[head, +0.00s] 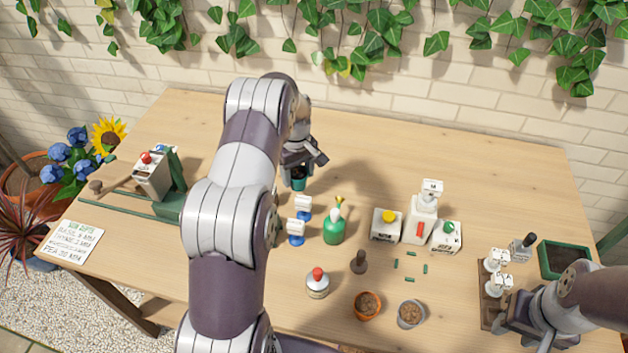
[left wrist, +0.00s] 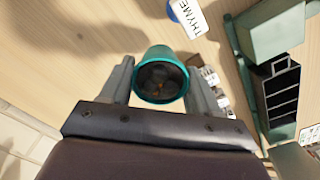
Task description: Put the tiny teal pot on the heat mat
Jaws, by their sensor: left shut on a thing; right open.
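The tiny teal pot (head: 299,184) is between the fingers of my left gripper (head: 298,168), over the back middle of the table. In the left wrist view the teal pot (left wrist: 153,62) shows its round mouth with dark, brownish contents, and the left gripper (left wrist: 158,85) has a finger on each side of it. I cannot tell if the pot's base touches the table. I cannot make out the heat mat in either view; my left arm hides part of the table. My right gripper (head: 508,325) is open at the lower right, partly covered by its arm.
Blue-based white labels (head: 296,228) and a green bottle (head: 334,228) stand in front of the pot. White boxes with colored knobs (head: 386,225) stand to the right. A green-framed device (head: 170,200) is at left. The back right of the table is clear.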

